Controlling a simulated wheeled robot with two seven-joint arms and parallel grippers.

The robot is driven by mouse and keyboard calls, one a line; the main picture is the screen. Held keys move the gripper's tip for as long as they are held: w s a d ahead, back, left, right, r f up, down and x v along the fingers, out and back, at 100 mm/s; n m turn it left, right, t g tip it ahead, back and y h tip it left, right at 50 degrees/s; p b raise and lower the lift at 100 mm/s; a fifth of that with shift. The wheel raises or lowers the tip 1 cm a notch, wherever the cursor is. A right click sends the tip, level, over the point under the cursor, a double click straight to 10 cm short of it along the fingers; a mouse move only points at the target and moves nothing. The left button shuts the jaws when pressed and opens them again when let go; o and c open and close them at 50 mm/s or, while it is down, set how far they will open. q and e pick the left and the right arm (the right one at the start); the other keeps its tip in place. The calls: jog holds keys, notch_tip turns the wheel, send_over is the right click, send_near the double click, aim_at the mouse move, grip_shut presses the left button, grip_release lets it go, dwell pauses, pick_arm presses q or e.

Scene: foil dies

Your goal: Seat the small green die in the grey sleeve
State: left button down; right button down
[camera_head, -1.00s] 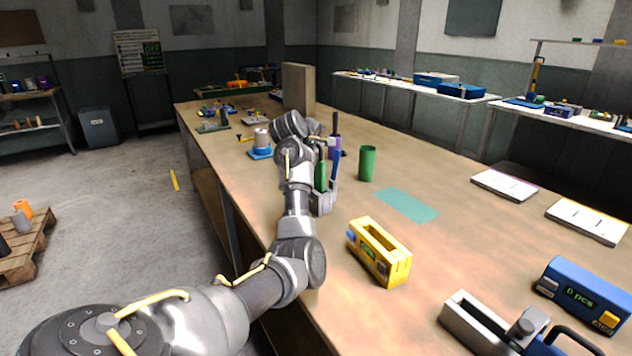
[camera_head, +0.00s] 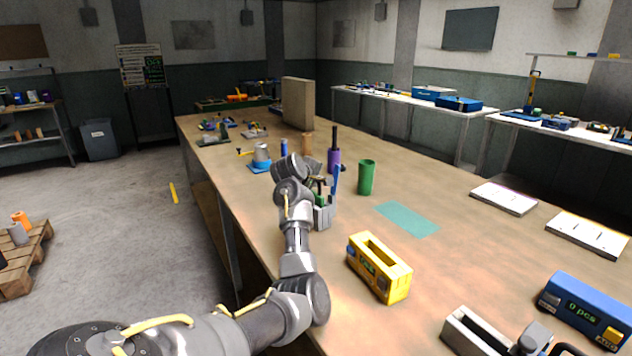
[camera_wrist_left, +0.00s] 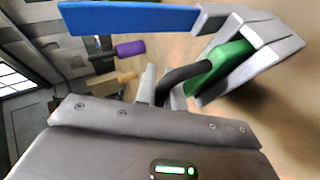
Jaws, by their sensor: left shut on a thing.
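A grey sleeve block (camera_head: 324,216) stands on the bench beyond my left forearm. It also shows at the upper right of the left wrist view (camera_wrist_left: 268,32). The small green die (camera_wrist_left: 222,62) sits between its grey walls, mostly hidden there, with its dark handle towards my gripper. A little green (camera_head: 321,199) shows above the block in the head view. My left gripper (camera_head: 320,184) is right above the block, shut on the green die's dark handle. My right gripper is out of view.
A green cylinder (camera_head: 366,178) and a purple piece with a dark handle (camera_head: 334,158) stand near the block. A yellow box (camera_head: 379,268) is in front. A teal patch (camera_head: 407,218) lies flat on the bench.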

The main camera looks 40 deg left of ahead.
pick_arm(q)
jog(key=c, duration=1.7)
grip_release()
jog(key=shift+f, duration=0.1)
jog(key=shift+o, duration=1)
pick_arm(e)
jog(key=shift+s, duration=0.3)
pick_arm(q)
jog(key=v, duration=1.2)
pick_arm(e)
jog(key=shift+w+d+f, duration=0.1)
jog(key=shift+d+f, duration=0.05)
pick_arm(q)
jog(key=shift+s, duration=0.1)
